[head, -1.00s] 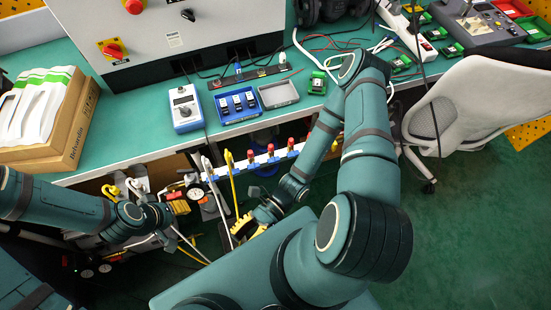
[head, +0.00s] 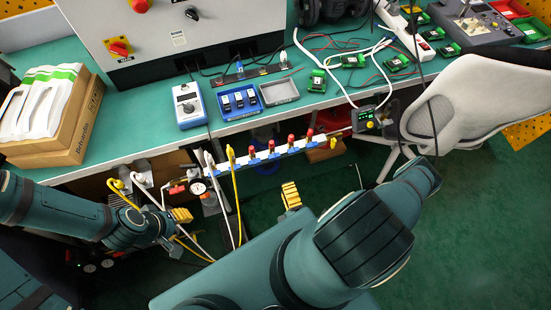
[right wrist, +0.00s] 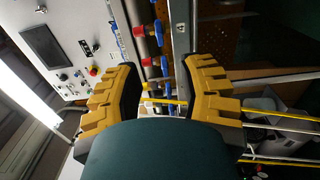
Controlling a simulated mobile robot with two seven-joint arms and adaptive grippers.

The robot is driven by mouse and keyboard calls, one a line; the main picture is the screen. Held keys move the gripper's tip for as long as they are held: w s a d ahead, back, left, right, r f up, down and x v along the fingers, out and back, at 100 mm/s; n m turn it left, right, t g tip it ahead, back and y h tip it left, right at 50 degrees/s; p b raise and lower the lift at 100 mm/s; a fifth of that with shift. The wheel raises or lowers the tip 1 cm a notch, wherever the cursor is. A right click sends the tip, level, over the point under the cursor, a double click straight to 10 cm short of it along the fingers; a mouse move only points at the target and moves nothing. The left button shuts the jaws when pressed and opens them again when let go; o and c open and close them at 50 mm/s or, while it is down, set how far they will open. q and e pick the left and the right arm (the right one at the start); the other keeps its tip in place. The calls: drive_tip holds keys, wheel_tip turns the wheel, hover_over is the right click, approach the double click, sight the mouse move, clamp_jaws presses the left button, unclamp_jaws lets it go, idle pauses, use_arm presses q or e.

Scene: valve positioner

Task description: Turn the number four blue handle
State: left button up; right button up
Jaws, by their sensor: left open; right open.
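A white valve manifold (head: 262,158) runs along the front of the bench, with several red-topped valves and small blue handles (head: 290,150). In the right wrist view, blue handles (right wrist: 167,68) and red parts show between and beyond my fingers. My right gripper (head: 291,194) is open and empty, in front of and below the manifold; its yellow fingers (right wrist: 163,68) are spread wide in the wrist view. My left gripper (head: 181,215) is open at the left, near the gauge, partly hidden by its own wrist.
A round gauge (head: 198,187) sits at the manifold's left end, with white and yellow hoses (head: 235,195) hanging beside it. A green device (head: 366,117) is at the right end. A white chair (head: 462,105) stands right. Blue and grey trays (head: 280,92) lie on the bench.

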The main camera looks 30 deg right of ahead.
sight(275, 158)
drive_tip(key=b+x, duration=0.1)
drive_tip(key=x, duration=1)
drive_tip(key=shift+w+r, duration=0.1)
drive_tip(key=shift+w, duration=0.1)
drive_tip(key=shift+a, duration=0.1)
clamp_jaws()
